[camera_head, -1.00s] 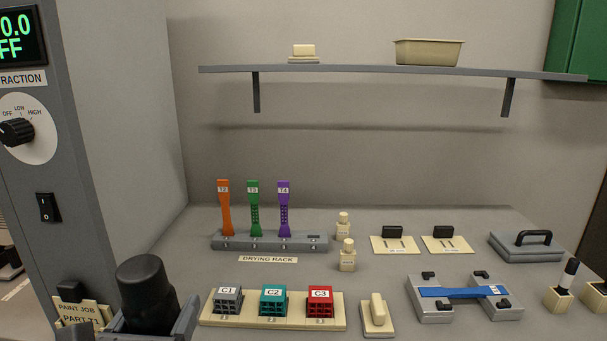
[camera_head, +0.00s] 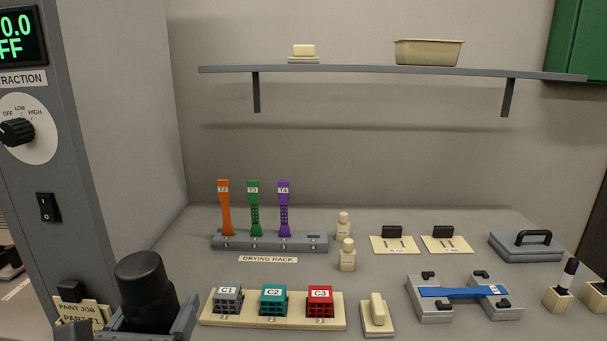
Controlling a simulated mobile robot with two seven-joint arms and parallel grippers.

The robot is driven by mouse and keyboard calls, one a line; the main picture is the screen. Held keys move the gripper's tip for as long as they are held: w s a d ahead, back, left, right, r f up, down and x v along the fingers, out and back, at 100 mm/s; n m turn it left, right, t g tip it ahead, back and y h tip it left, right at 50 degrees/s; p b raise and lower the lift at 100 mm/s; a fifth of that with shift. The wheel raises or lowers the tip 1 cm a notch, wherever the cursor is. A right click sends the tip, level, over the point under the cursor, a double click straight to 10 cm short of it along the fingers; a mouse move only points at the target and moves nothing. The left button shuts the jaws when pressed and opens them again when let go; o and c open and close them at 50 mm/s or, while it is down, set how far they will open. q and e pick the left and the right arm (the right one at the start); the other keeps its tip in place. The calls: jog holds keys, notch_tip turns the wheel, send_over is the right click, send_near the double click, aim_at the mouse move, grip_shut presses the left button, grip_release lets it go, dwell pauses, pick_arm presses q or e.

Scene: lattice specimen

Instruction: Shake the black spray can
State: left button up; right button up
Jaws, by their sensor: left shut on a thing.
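The black spray can (camera_head: 146,290) stands near the lower left of the head view, with its rounded cap up and tilted slightly. My left gripper (camera_head: 150,328) is at the bottom edge, shut around the can's lower part, with grey jaw parts on both sides of it. The can's bottom is hidden by the gripper and the picture edge. My right gripper is not in view.
A grey cabinet with a dial (camera_head: 16,132) and a switch (camera_head: 48,207) stands at the left. Behind the can is the drying rack (camera_head: 318,243) with three coloured specimens. A tray of lattice cubes (camera_head: 335,322) and a blue strip (camera_head: 460,292) on a fixture lie to the right.

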pick_arm(q)
jog(key=shift+f, duration=3.7)
jog(key=shift+r, duration=0.1)
